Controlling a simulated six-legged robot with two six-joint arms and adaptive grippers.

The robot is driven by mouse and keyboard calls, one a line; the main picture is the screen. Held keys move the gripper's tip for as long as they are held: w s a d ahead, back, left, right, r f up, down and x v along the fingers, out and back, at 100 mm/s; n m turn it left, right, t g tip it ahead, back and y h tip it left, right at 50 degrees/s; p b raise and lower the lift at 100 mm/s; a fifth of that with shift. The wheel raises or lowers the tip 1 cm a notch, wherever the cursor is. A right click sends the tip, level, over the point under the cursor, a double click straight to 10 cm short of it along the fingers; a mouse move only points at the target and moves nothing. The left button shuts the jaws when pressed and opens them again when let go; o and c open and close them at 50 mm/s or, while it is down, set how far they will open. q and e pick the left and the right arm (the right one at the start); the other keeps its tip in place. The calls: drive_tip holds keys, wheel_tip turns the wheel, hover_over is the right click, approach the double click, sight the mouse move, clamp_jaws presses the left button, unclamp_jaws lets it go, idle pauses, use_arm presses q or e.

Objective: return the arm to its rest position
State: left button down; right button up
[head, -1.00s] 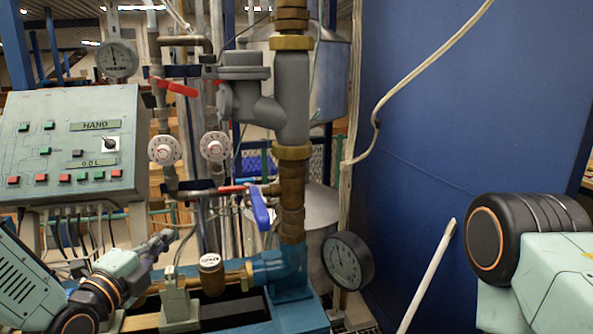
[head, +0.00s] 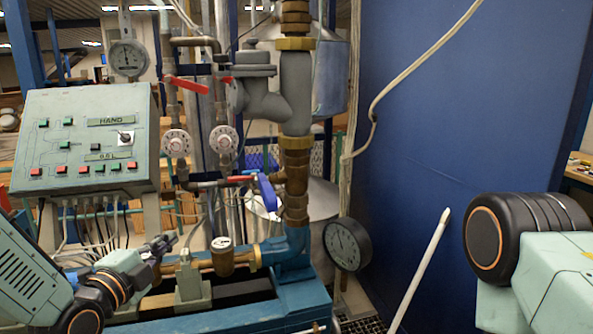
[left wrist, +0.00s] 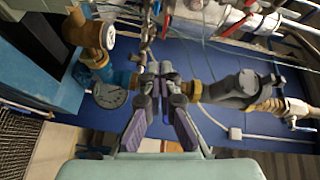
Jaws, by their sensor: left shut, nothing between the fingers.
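My left gripper (head: 165,242) is at the lower left in the head view, in front of the brass pipe and below the control panel (head: 85,140). It is shut and empty. In the left wrist view its fingers (left wrist: 160,70) come together at the middle, with pipes and fittings behind them. I cannot tell how far the tips are from the pipework. My right arm (head: 530,245) shows at the right edge, but its gripper is out of the picture.
The bench has a large grey valve body (head: 275,95), red-handled valves, a blue lever (head: 267,192) and a round dark gauge (head: 347,244). A blue wall (head: 450,130) stands at the right, with a white pole (head: 420,270) leaning before it.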

use_arm(q)
drive_tip(key=s+d+f+n+g+y+b, duration=0.15)
drive_tip(key=s+f+n+g, duration=0.4)
drive_tip(key=f, duration=0.55)
drive_tip(key=s+f+n+g+y+b, duration=0.1)
drive_tip(key=s+f+n+g+b, duration=0.15)
drive_tip(key=s+f+n, duration=0.75)
drive_tip(key=s+d+f+n+g+y+b, duration=0.1)
drive_tip(key=s+f+n+g+b, duration=0.2)
drive_tip(key=s+f+g+b, duration=0.6)
drive_tip(key=s+f+b, duration=0.2)
drive_tip(key=s+f, duration=1.3)
drive_tip(key=f, duration=0.1)
drive_tip(key=shift+s+f, duration=0.35)
drive_tip(key=shift+s, duration=0.05)
drive_tip(key=shift+d+y, duration=0.1)
drive_tip(key=shift+y, duration=0.25)
